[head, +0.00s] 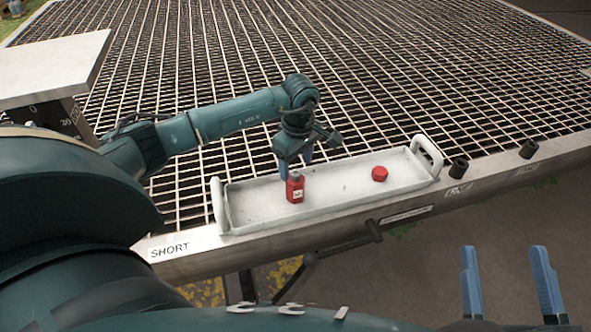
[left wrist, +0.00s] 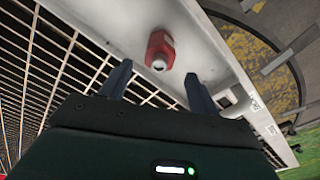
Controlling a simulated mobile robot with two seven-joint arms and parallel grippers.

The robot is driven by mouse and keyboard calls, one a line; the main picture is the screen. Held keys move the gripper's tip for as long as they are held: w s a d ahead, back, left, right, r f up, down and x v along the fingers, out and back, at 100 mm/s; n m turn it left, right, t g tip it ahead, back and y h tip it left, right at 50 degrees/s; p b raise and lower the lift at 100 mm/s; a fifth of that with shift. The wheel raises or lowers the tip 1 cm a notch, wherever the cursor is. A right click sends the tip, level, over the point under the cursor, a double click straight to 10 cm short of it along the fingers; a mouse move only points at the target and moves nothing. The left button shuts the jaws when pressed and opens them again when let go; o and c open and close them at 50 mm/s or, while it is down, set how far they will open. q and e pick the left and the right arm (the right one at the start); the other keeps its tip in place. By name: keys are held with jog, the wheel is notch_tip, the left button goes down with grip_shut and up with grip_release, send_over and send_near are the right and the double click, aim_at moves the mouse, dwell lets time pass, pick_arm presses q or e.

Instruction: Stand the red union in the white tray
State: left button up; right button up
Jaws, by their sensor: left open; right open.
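A red block-like piece with a grey top and a small pale label (head: 296,190) stands upright in the left part of the white tray (head: 335,202). It looks like the red union. In the left wrist view the red piece (left wrist: 158,46) shows beyond the fingertips, its grey end facing me. My left gripper (head: 296,164) is open, just above and behind the piece; the wrist view shows its fingers (left wrist: 158,78) apart with nothing between them. A low round red piece (head: 379,173) lies in the tray's right part. My right gripper (head: 508,282) is open and empty, away from the tray.
The tray has raised handles (head: 428,152) at both ends and sits along the metal edge beam marked SHORT (head: 170,250). A wide grating (head: 330,70) lies behind it. Dark cylindrical stubs (head: 459,166) stand right of the tray. The tray's middle is clear.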

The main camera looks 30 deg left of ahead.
pick_arm(q)
jog(key=shift+d+r+p, duration=0.1)
jog(key=shift+r+p, duration=0.3)
jog(key=shift+r, duration=1.35)
